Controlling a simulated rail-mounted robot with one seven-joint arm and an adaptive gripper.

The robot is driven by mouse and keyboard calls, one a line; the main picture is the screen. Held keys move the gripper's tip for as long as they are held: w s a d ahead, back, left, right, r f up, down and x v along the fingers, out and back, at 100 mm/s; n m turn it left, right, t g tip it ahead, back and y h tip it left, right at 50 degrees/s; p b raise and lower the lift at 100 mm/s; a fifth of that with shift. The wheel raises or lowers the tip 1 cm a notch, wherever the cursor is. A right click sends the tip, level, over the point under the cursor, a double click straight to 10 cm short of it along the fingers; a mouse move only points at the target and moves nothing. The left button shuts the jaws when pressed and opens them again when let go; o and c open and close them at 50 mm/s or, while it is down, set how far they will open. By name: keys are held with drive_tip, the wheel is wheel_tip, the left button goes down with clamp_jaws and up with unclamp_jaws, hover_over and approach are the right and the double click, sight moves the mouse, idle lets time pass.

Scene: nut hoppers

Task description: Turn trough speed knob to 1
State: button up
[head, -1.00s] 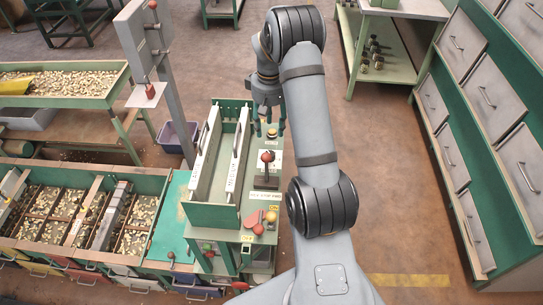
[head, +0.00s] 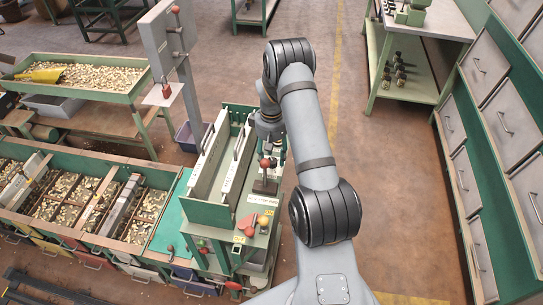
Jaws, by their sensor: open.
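The green trough station (head: 208,214) stands left of my arm, with two long pale trough plates (head: 212,158) on it. A red ball-topped lever (head: 265,164) stands on its right-hand panel (head: 266,200), above a white label too small to read. I cannot tell which control is the trough speed knob or where it points. My gripper (head: 272,158) is open and points down over the back of the panel, close behind the red ball. I cannot tell whether it touches anything, and the panel's back part is hidden behind it.
An orange-yellow knob (head: 263,220) and a red flat piece (head: 247,223) are at the panel's front. Sorting bins (head: 75,200) lie left, a nut tray (head: 80,75) behind them. A grey post (head: 187,95) rises behind the station. Drawers (head: 484,150) line the right; the floor between is clear.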

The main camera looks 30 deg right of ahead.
drive_tip(key=shift+s+f, duration=0.1)
drive_tip(key=shift+f, duration=0.2)
drive_tip(key=shift+c, duration=0.3)
drive_tip(key=c, duration=1.1)
drive_tip(key=shift+f+m+b, duration=0.2)
drive_tip(key=shift+m+b, duration=0.1)
drive_tip(key=shift+b, duration=0.45)
drive_tip(key=shift+r, duration=0.25)
drive_tip(key=o, duration=1)
drive_tip(key=shift+o, duration=0.5)
drive_tip(key=shift+o, duration=0.3)
